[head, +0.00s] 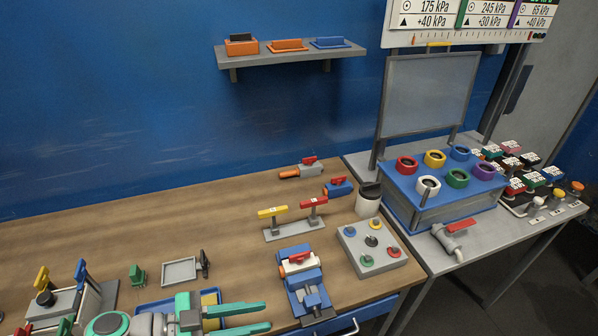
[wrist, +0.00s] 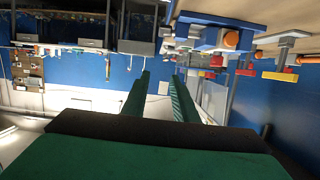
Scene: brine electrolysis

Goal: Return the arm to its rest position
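My gripper (head: 267,316) is low at the bottom of the head view, over the front part of the wooden bench (head: 190,225). Its two green fingers point right and stand apart with nothing between them. They also show apart in the wrist view (wrist: 161,77). My arm comes in from the bottom edge, and most of it is out of view. The fingertips are left of a blue vise-like device (head: 305,290) holding a white and red piece. Whether the gripper touches anything below it is not clear. A blue tray (head: 150,308) is partly hidden behind my gripper.
A stand with yellow and red handles (head: 293,228) and a grey button box (head: 372,250) stand to the right. A blue box with coloured rings (head: 440,200) is on the side table. A shelf (head: 290,55) hangs on the blue wall. The bench's back left is clear.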

